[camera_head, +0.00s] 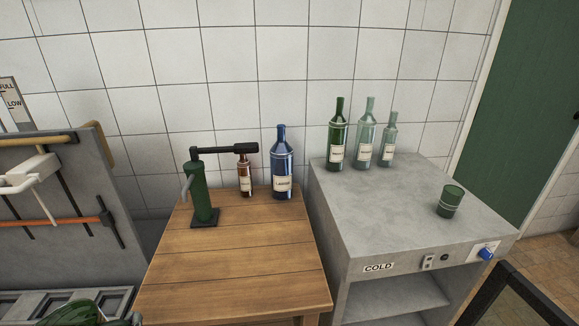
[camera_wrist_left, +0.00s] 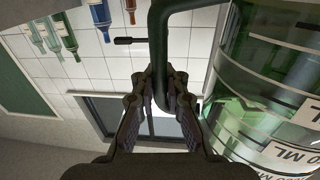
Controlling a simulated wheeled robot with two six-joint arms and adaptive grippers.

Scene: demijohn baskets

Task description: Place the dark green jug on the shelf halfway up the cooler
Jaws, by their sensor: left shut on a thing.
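The dark green jug (camera_wrist_left: 265,85) fills the right side of the left wrist view, a see-through green glass body with white marks and "ML" lettering. My left gripper (camera_wrist_left: 160,92) is shut on its thick dark handle (camera_wrist_left: 158,50). In the head view only a green part of the jug (camera_head: 75,313) shows at the bottom left edge, with a bit of my left gripper (camera_head: 134,319) beside it. The grey cooler (camera_head: 345,235) stands at the right, marked "COLD", with an open front and a shelf (camera_head: 395,298) below its top. My right gripper is not in view.
A wooden table (camera_head: 235,275) left of the cooler holds a green pump (camera_head: 203,195), a brown bottle (camera_head: 245,178) and a blue bottle (camera_head: 283,170). Three green bottles (camera_head: 337,140) and a green cup (camera_head: 450,201) stand on the cooler. A dark frame (camera_head: 510,290) is at lower right.

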